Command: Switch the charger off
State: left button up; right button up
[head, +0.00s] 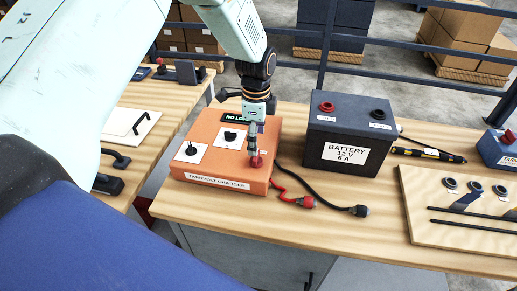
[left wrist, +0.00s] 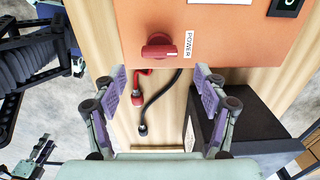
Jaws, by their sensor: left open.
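The charger (head: 240,182) is an orange box on the wooden table in the head view. Its red power knob (head: 256,161) sits at the near right corner of its top. In the left wrist view the knob (left wrist: 158,48) has its bar lying crosswise, with a white POWER label (left wrist: 188,44) to its right. My left gripper (head: 255,146) points down just over the knob in the head view. In the left wrist view it is open (left wrist: 161,92), its purple-padded fingers wide apart, empty and apart from the knob. What looks like my right gripper (left wrist: 32,160) shows small at lower left there; its opening is unclear.
A red clamp lead (head: 303,201) and a black one (head: 355,210) lie in front of the charger. A dark battery (head: 342,140) stands to its right. A wooden tool board (head: 450,235) lies further right. The table front between leads and board is clear.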

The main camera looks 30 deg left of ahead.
aim_at(256, 159)
pick_arm(q)
jog(key=f, duration=0.4)
jog(key=shift+a+f, duration=0.15)
jog(key=shift+a, duration=0.1)
jog(key=shift+d+f+p, duration=0.1)
jog(key=shift+f+p, duration=0.2)
jog(key=shift+f, duration=0.1)
jog(key=shift+s+d+f, duration=0.15)
jog(key=shift+d+f, duration=0.05)
jog(key=shift+f, duration=0.05)
jog(key=shift+a+f, duration=0.15)
jog(key=shift+a, duration=0.1)
jog(key=shift+c, duration=0.8)
jog(key=shift+d, duration=0.2)
jog(key=c, duration=1)
